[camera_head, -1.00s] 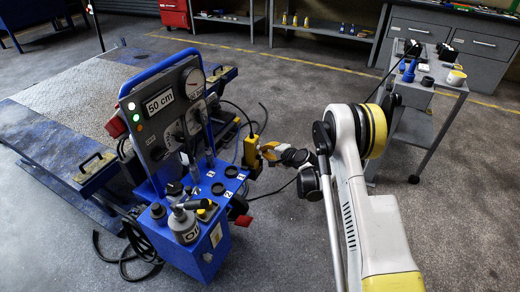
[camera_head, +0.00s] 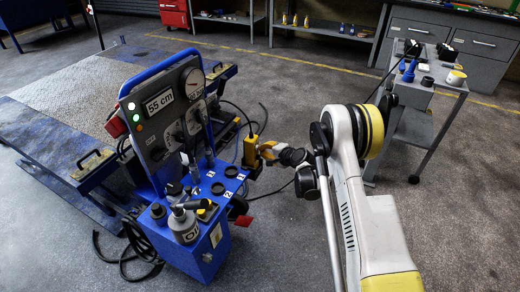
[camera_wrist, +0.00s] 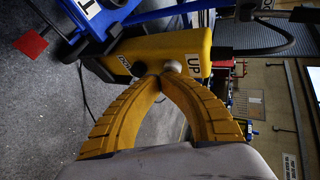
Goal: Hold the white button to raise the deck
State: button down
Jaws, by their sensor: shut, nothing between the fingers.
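My gripper (camera_wrist: 158,78) is shut with its yellow fingertips together and nothing between them. The tips are at the white button (camera_wrist: 172,67), overlapping its edge and appearing to touch it. The button sits beside the "UP" label on the yellow control pendant (camera_wrist: 197,45). The pendant (camera_head: 249,150) also shows in the head view, right of the blue pump unit, with my gripper (camera_head: 266,150) against its right side. The button is hidden there. The deck (camera_head: 85,88) is the worn metal platform at left. The display (camera_head: 159,102) reads 55 cm, with a green light lit beside it.
The blue pump unit (camera_head: 212,262) stands between the deck and my arm, with an oil can (camera_head: 184,225) on it. Black cables lie on the floor around it. A grey trolley (camera_head: 420,125) stands at right. The floor behind is mostly open.

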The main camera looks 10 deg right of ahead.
dwell(0.8)
jog(key=shift+s+d, duration=0.6)
jog(key=shift+d, duration=0.2)
jog(key=s+d, duration=0.1)
jog(key=d, duration=0.1)
jog(key=s+d, duration=0.2)
dwell(1.8)
